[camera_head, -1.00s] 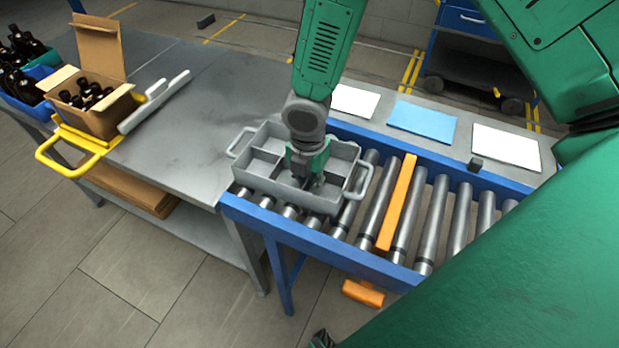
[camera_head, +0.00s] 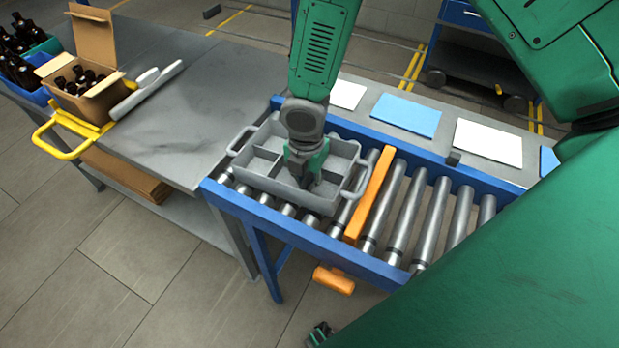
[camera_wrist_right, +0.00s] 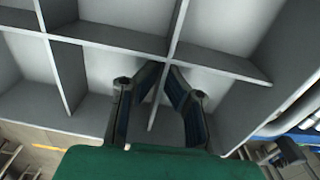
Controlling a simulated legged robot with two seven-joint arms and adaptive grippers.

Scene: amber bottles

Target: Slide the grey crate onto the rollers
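The grey crate (camera_head: 262,190), empty and divided into compartments, sits on the left end of the roller conveyor (camera_head: 400,225). Its right handle is close to the orange bar (camera_head: 371,195) across the rollers. My right gripper (camera_head: 308,180) reaches down into the crate. In the right wrist view its two fingers (camera_wrist_right: 164,75) straddle a thin inner divider (camera_wrist_right: 153,112) and close on it near their tips. A small dark green piece at the bottom edge of the head view looks like my left gripper (camera_head: 320,333); its fingers cannot be made out.
The grey table (camera_head: 170,125) adjoins the conveyor's left end. White and blue sheets (camera_head: 405,115) lie behind the rollers. Rollers right of the orange bar are clear.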

